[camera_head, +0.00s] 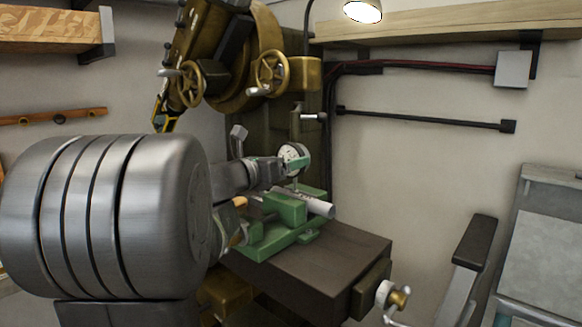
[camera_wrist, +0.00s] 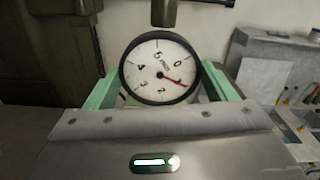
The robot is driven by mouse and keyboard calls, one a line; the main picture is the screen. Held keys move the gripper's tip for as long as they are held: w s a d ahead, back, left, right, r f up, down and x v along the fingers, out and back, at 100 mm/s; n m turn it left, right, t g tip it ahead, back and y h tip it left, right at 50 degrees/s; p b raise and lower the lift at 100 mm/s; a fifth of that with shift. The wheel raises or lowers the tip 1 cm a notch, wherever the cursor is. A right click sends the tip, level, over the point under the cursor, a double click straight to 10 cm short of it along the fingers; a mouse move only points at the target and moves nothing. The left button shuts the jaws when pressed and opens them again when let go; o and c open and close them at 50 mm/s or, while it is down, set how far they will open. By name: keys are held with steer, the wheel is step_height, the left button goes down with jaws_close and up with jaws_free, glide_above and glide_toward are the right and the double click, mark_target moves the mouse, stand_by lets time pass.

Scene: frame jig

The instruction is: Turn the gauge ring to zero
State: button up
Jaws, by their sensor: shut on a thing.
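The gauge (camera_wrist: 160,52) is a round white dial with a dark ring, facing the wrist camera. Its red needle points to the lower right, and the 0 sits at the upper right, so the two are apart. My gripper (camera_wrist: 161,84) has a green finger on each side of the ring and is shut on it. In the head view the gauge (camera_head: 294,157) stands above a green fixture (camera_head: 286,208), with my gripper (camera_head: 282,166) reaching it from the left. My wrist partly hides the dial's left side there.
A grey tube (camera_head: 318,205) lies in the green fixture on a dark machine table (camera_head: 335,262). A large machine head with handwheels (camera_head: 272,70) hangs above. A grey bench (camera_head: 550,230) stands at the right. Bare wall shows behind.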

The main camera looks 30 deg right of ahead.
steer(key=shift+f+m+b, duration=0.1)
steer(key=shift+m+b, duration=2)
steer(key=shift+b, duration=0.4)
steer(key=shift+m+b, duration=0.9)
steer(key=shift+b, duration=0.15)
steer(key=shift+m+b, duration=0.5)
steer(key=shift+b, duration=0.1)
steer(key=shift+m+b, duration=0.6)
steer(key=shift+b, duration=0.05)
steer(key=o, duration=0.5)
steer(key=v, duration=0.7)
